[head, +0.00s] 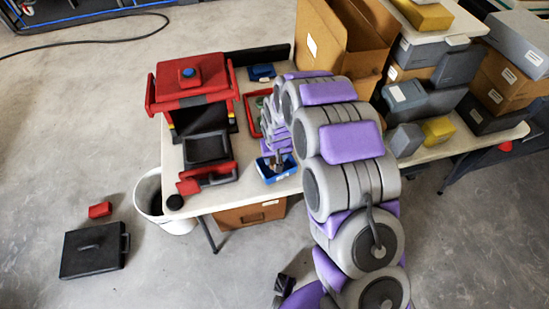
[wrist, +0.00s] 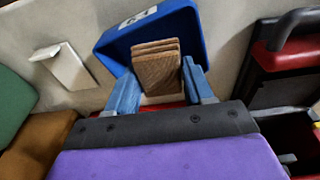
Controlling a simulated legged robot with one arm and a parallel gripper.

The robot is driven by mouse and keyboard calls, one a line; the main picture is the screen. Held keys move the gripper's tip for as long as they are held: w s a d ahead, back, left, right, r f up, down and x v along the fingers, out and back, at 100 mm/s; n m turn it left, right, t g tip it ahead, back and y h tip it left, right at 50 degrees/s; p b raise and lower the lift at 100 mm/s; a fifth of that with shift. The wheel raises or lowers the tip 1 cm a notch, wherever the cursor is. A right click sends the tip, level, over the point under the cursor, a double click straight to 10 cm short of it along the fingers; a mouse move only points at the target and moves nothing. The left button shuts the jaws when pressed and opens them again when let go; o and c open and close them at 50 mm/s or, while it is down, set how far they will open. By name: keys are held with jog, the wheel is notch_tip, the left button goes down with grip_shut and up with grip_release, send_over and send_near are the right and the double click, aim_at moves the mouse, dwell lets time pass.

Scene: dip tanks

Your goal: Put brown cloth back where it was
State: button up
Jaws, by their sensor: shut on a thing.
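The brown cloth (wrist: 156,68), a folded stack, shows in the wrist view between the two blue-padded fingers of my gripper (wrist: 162,88). My gripper is shut on it. The cloth is at the blue tray (wrist: 116,46), which has a white label on its rim; I cannot tell whether the cloth touches the tray floor. In the head view the blue tray (head: 268,178) is at the table's front edge, with my gripper (head: 277,162) over it. My arm and gripper hide most of the cloth there.
A red and black machine (head: 190,85) stands left of the tray. A red tray (head: 250,118) lies behind it, partly hidden by my arm. Boxes (head: 345,35) crowd the table's right side. A white bin (head: 150,200) stands on the floor by the table.

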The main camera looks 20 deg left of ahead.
jog(key=shift+d+r, duration=0.2)
jog(key=shift+d, duration=0.45)
jog(key=shift+s+a+f, duration=0.1)
jog(key=shift+a+f, duration=0.5)
jog(key=shift+f, duration=0.2)
jog(key=o, duration=0.6)
jog(key=shift+d+r, duration=0.1)
jog(key=shift+d, duration=0.05)
jog(key=o, duration=0.4)
jog(key=shift+d, duration=0.35)
jog(key=shift+a, duration=0.2)
